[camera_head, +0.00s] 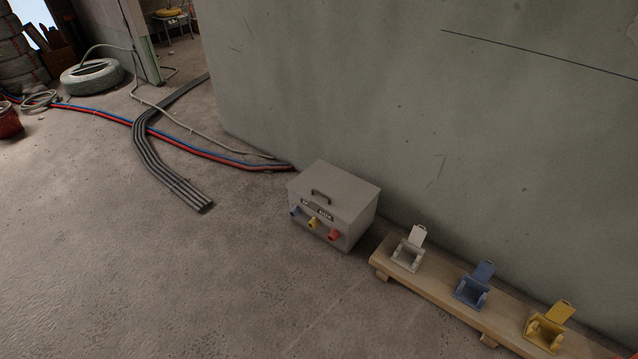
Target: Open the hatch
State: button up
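A grey box (327,203) stands on the floor against the wall. Its top is a flat lid, the likely hatch (345,187), with a dark handle (320,196) near the front edge. The lid lies flat and looks shut. A small dark label (318,211) is under the handle. Blue (295,211), yellow (313,223) and red (334,234) connectors stick out of the front face. My gripper is not in view.
A low wooden bench (430,290) right of the box holds white (409,252), blue (472,290) and yellow (546,328) holders with raised flaps. Grey conduits (160,170) and red and blue hoses (215,153) lie left. Floor before the box is clear.

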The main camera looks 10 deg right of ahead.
aim_at(330, 189)
jog(key=i+j+z, duration=0.1)
jog(key=i+j, duration=0.45)
jog(key=i+j+z, duration=0.1)
jog(key=i+j, duration=0.5)
jog(key=i, duration=0.15)
jog(key=i+j+z, duration=0.1)
jog(key=i+j, duration=0.5)
jog(key=i+j+z, duration=0.1)
jog(key=i+j, duration=0.5)
jog(key=j, duration=0.15)
jog(key=i+j+z, duration=0.1)
jog(key=i+j, duration=0.5)
jog(key=j, duration=0.15)
